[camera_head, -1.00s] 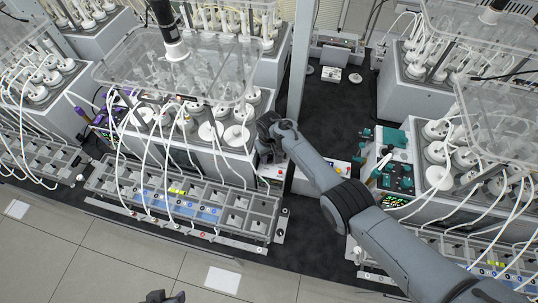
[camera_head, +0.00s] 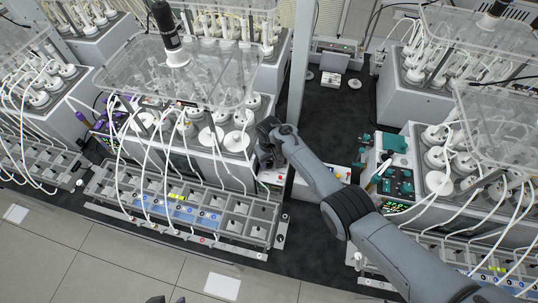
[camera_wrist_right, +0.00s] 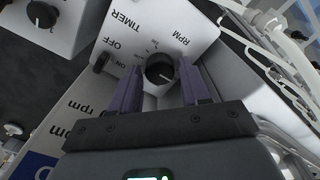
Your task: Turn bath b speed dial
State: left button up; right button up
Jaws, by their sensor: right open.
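In the right wrist view, a black round dial (camera_wrist_right: 160,69) with a pointer line sits on a white control box (camera_wrist_right: 137,35) lettered RPM, TIMER, OFF and ON. The two purple fingers of my right gripper (camera_wrist_right: 161,77) are open, one on each side of the dial. I cannot tell whether they touch it. In the head view, my right gripper (camera_head: 268,150) is at the right end of the middle bath, and hides the dial there. Dark tips at the bottom edge, probably my left gripper (camera_head: 165,300), are mostly out of frame.
Another black knob (camera_wrist_right: 42,14) shows at upper left in the right wrist view. White tubes crowd the upper right. In the head view, the middle bath's glassware and tubes (camera_head: 190,85) stand left of my right gripper. Dark floor lies between the baths.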

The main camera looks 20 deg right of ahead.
aim_at(269, 163)
jog(key=shift+r, duration=0.5)
notch_tip(269, 163, up, 10)
jog(key=p, duration=0.1)
jog(key=shift+f, duration=0.2)
